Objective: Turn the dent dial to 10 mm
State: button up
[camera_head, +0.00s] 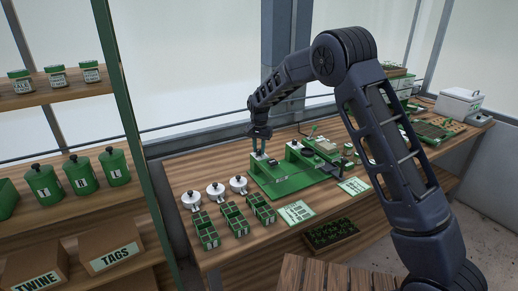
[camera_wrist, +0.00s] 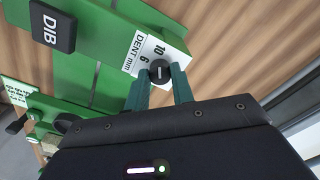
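The dent dial (camera_wrist: 160,72) is a small round black knob with a short white mark, on a white plate (camera_wrist: 173,47) reading "DENT mm" with 10 and 6 visible. I cannot tell exactly which number the mark points at. My gripper (camera_wrist: 161,76) has its two teal fingers on either side of the knob, very close to it. Whether they press on it is unclear. The lower part of the plate is hidden by the fingers. In the head view my gripper (camera_head: 258,152) reaches down at the left end of the green seeder (camera_head: 266,188).
A black plate marked DIB (camera_wrist: 52,27) is on the green machine, left of the dial. Label cards (camera_head: 296,212) lie in front.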

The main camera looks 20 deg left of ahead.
aim_at(259, 150)
jog(key=shift+n, duration=0.6)
jog(key=o, duration=1)
notch_tip(259, 150, up, 11)
jog(key=shift+f, duration=0.15)
